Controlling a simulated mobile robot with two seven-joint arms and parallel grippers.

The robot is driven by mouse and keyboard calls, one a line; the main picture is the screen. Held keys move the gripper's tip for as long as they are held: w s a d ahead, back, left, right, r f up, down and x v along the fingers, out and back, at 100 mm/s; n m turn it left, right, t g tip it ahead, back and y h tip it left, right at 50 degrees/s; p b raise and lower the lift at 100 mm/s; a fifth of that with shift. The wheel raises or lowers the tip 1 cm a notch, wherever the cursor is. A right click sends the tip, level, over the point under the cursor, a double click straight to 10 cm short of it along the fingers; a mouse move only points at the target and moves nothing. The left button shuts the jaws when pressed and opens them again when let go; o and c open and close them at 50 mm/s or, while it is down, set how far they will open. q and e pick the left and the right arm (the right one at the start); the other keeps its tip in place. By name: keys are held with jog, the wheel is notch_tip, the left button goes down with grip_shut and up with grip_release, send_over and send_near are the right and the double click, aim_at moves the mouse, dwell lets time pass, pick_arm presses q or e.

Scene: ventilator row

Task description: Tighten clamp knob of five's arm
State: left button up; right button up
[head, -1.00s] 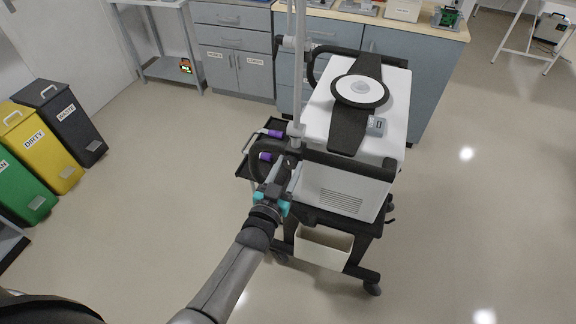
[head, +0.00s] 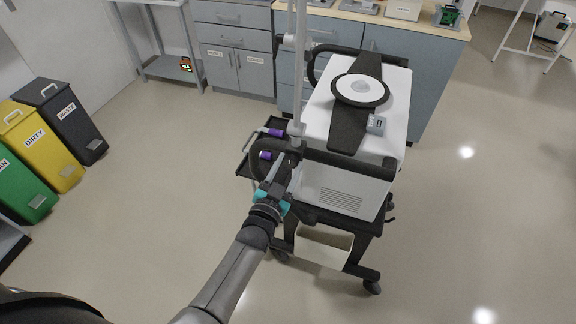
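The ventilator (head: 355,140) is a white box on a dark wheeled cart, with a black strap and a round white disc on top. A light grey pole (head: 298,85) stands at its left side, with a clamp (head: 296,130) on it near the black handle. My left gripper (head: 281,172) reaches up to the pole just below this clamp. Its fingertips meet dark parts there, and I cannot tell whether they are shut on a knob. The clamp knob itself is hidden or too small to tell. My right gripper is not in view.
A black side tray (head: 247,163) with purple-marked items sits left of the pole. Black handles (head: 335,163) run along the ventilator's edge. Grey cabinets (head: 235,65) stand behind. Green, yellow and black bins (head: 45,150) stand at the left. The floor (head: 470,230) at right is clear.

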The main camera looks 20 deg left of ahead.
pick_arm(q)
jog(key=o, duration=0.4)
jog(key=s+p, duration=0.1)
jog(key=s, duration=1.4)
jog(key=shift+a, duration=0.4)
jog(key=shift+s, duration=0.1)
